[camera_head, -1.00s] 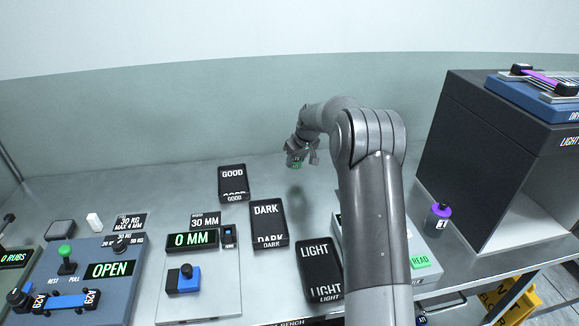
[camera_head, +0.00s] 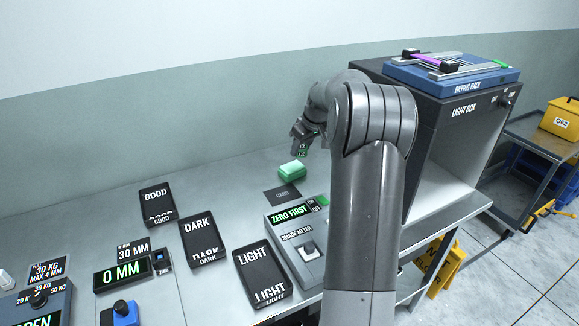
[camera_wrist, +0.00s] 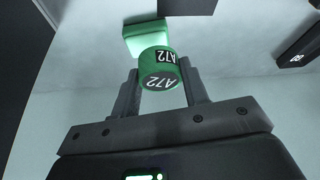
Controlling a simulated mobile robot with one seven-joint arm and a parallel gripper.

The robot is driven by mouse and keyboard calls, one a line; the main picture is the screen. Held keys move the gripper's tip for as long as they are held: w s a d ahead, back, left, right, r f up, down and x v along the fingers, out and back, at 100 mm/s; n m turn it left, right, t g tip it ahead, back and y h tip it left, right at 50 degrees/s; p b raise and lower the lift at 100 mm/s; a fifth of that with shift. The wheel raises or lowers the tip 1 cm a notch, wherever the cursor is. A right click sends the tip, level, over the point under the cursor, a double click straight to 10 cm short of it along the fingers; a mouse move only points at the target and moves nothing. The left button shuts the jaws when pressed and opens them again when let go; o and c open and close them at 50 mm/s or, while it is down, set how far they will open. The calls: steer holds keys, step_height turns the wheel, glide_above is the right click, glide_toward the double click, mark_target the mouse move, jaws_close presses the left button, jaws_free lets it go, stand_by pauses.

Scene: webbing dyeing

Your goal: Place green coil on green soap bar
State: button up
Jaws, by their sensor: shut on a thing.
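The green coil (camera_wrist: 158,68), labelled A72, is held between the two fingers of my gripper (camera_wrist: 159,92) in the wrist view. In the head view, my gripper (camera_head: 303,142) hangs above the bench, with a small part of the coil (camera_head: 302,153) showing below it. The green soap bar (camera_head: 291,171) is a pale green block on the bench, just below and left of my gripper. In the wrist view the soap bar (camera_wrist: 141,37) shows beyond the coil. A gap seems to separate them, but its size is hard to tell.
A dark card (camera_head: 282,194) lies just in front of the soap bar. The shade meter (camera_head: 297,240) and the LIGHT tray (camera_head: 260,275) stand nearer. The light box (camera_head: 440,130), with the drying rack (camera_head: 450,70) on top, stands right. The bench behind the GOOD tray (camera_head: 157,203) is clear.

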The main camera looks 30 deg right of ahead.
steer(key=s+d+r, duration=0.1)
steer(key=s+d, duration=0.3)
steer(key=d, duration=0.1)
glide_above(287, 171)
steer(key=s, duration=0.1)
steer(key=shift+m, duration=0.4)
step_height(287, 171, down, 7)
steer(key=shift+s+d+r, duration=0.1)
steer(key=shift+s+d, duration=0.05)
steer(key=shift+f, duration=2)
steer(key=shift+f, duration=0.1)
steer(key=o, duration=0.9)
steer(key=shift+o, duration=0.2)
